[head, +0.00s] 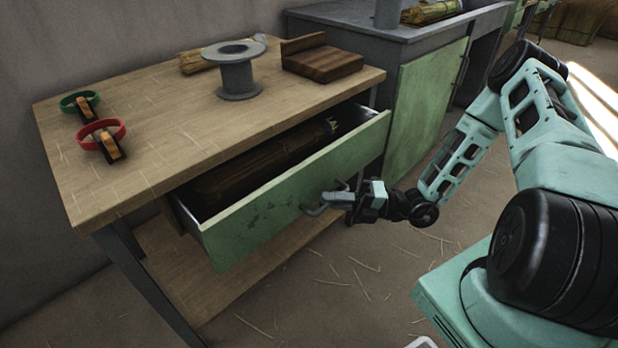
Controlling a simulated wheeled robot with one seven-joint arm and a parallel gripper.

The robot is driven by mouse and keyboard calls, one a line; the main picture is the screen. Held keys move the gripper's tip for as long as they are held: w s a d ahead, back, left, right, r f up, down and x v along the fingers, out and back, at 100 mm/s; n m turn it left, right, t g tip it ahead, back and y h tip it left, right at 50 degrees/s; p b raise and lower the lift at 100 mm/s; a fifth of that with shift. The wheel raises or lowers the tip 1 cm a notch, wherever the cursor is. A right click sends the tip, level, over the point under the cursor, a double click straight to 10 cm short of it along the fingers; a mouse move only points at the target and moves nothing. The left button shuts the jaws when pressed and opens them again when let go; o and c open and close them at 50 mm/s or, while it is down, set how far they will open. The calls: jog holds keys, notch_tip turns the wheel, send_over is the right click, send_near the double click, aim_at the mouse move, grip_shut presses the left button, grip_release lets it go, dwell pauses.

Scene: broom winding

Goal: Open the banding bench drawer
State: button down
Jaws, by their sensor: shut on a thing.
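The banding bench (160,135) has a pale wooden top and dark metal legs. Its drawer (262,222), with a worn green front, stands pulled out from under the top. Inside the drawer lies a long brown bundle (245,175), partly hidden by the bench top and the drawer front. My gripper (335,202) is at the middle of the drawer front, shut on the grey bar handle (318,209). The exact contact of the fingertips is small and hard to make out.
On the bench top are a grey spool (238,75), a dark wooden block (322,60), and green (80,101) and red (101,133) rings with orange-and-black pieces. A grey cabinet with a green door (425,95) stands behind. The straw-strewn floor (320,300) before the drawer is clear.

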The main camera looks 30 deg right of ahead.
jog(key=s+d+p, duration=0.2)
jog(key=s, duration=0.5)
jog(key=s+d+p, duration=0.1)
jog(key=s+d, duration=0.2)
jog(key=s, duration=0.5)
jog(key=shift+p, duration=0.4)
jog(key=c, duration=1.5)
grip_release()
jog(key=v, duration=1.7)
jog(key=shift+s+d, duration=0.15)
jog(key=shift+d, duration=0.1)
